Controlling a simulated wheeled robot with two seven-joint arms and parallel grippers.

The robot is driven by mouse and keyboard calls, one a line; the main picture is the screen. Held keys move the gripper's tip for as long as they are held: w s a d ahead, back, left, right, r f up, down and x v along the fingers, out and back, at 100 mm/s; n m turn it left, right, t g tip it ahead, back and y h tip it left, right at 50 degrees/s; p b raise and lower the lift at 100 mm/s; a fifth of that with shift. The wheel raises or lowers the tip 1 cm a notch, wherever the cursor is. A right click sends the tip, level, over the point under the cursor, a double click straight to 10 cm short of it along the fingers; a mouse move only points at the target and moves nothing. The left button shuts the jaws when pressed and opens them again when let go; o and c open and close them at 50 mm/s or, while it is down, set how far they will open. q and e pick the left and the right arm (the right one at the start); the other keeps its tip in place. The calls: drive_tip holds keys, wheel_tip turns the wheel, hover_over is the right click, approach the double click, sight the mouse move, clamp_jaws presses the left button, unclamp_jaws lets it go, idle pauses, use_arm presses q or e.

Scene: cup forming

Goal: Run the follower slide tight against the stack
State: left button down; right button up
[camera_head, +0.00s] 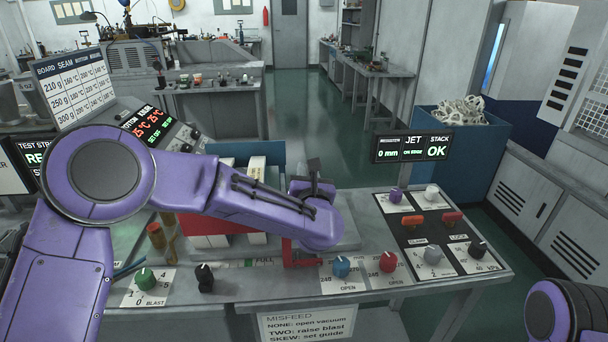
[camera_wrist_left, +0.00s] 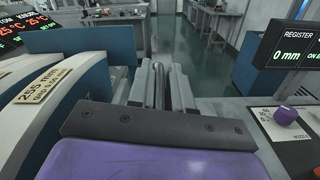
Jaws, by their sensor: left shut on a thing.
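My left arm reaches across the bench, and its left gripper (camera_head: 313,186) is beside the right end of the stack of pale blanks (camera_head: 257,174). In the left wrist view the gripper's fingers (camera_wrist_left: 160,86) are close together on a narrow grey upright piece, which I take to be the follower slide; fingers and wrist hide most of it. The curved pale stack (camera_wrist_left: 45,100) stands left of the fingers in that view. Whether the slide touches the stack is hidden. My right gripper is out of view; only a purple part of that arm shows at lower right.
A red bracket (camera_head: 297,254) stands at the bench front, near blue (camera_head: 342,266) and red (camera_head: 388,261) knobs. A display (camera_head: 411,148) reads "0 mm" and "OK". A knob panel (camera_head: 448,261) fills the right end. A blue bin (camera_head: 463,150) stands behind it.

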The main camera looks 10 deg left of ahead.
use_arm(q)
drive_tip(key=c, duration=1.1)
unclamp_jaws()
drive_tip(key=shift+r, duration=0.1)
wheel_tip(320, 180, up, 2)
drive_tip(key=shift+w+r+b, duration=0.1)
drive_tip(key=shift+r+b, duration=0.1)
drive_tip(key=shift+b, duration=0.2)
drive_tip(key=s+r, duration=0.1)
drive_tip(key=r, duration=0.1)
drive_tip(key=s+r+b, duration=0.1)
drive_tip(key=s, duration=0.1)
drive_tip(key=s+d+r+b, duration=0.1)
drive_tip(key=r, duration=0.1)
drive_tip(key=shift+s+r, duration=0.25)
drive_tip(key=shift+r, duration=0.1)
drive_tip(key=s+r+b, duration=0.1)
drive_tip(key=s, duration=0.2)
drive_tip(key=s+d+r+b, duration=0.1)
drive_tip(key=s+r, duration=0.1)
drive_tip(key=s, duration=0.1)
drive_tip(key=s+d+r+b, duration=0.1)
drive_tip(key=s, duration=0.2)
drive_tip(key=shift+s+r, duration=0.15)
drive_tip(key=shift+r, duration=0.2)
